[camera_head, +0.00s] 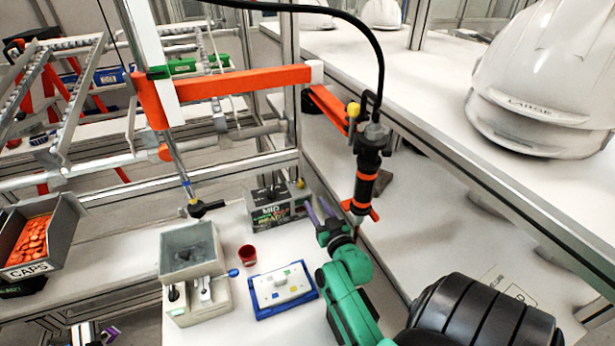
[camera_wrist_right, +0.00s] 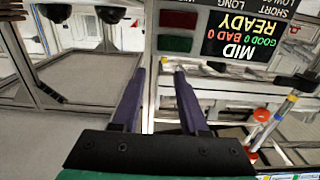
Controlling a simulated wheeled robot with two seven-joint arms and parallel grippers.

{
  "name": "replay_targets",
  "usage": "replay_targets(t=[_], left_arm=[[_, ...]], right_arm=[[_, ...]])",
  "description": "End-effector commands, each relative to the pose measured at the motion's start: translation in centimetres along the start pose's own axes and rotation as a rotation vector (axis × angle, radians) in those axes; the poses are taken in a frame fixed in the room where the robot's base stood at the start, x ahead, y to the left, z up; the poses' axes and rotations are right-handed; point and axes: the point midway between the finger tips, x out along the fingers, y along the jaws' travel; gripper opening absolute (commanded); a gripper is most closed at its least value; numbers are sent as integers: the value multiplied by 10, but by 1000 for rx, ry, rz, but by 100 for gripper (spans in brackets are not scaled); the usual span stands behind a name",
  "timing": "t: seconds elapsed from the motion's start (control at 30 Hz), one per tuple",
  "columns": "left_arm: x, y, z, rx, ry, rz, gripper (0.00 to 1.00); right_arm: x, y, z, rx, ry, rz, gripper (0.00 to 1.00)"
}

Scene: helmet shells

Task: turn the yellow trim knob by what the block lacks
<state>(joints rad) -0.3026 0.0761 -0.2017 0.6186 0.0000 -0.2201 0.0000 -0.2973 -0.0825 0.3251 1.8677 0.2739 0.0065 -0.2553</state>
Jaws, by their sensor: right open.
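A small yellow knob (camera_head: 300,184) shows at the right back of the dark display box (camera_head: 268,222); I cannot be sure it is the trim knob. In the right wrist view the display panel (camera_wrist_right: 245,40) appears upside down and reads MID, READY, GOOD 0, BAD 0. My right gripper (camera_head: 318,210) is open with nothing between its purple fingers, just right of the box. In the wrist view its fingers (camera_wrist_right: 160,75) point toward the panel. A purple tip of my left gripper (camera_head: 111,332) shows at the lower left; its jaws are unclear. I cannot identify the block.
A blue tray (camera_head: 262,313) holds a white plate with coloured squares. A black and orange hanging tool (camera_head: 367,175) is close to my right arm. White helmets (camera_head: 545,80) sit on the right shelf.

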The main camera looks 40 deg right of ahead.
Motion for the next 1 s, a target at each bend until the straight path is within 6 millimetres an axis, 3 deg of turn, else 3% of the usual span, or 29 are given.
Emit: replay_targets(t=[0.37,0.43,0.6,0.8,0.9,0.93,1.0], left_arm=[[1,-8,0,2,-1,-12,100],[12,-8,1,2,0,-12,100],[15,-4,0,-1,3,-6,100],[14,-2,-2,-2,4,-2,100],[14,-2,-2,-2,5,-2,100],[14,-2,-2,-2,5,-2,100],[14,-2,-2,-2,5,-3,100]], right_arm=[[88,1,-3,1,6,0,44],[100,0,2,1,7,0,44],[114,0,-1,1,5,0,44],[114,0,-2,0,4,0,44],[114,0,-2,0,4,0,6],[114,0,-2,0,4,0,0],[114,0,-2,0,4,-1,0]])
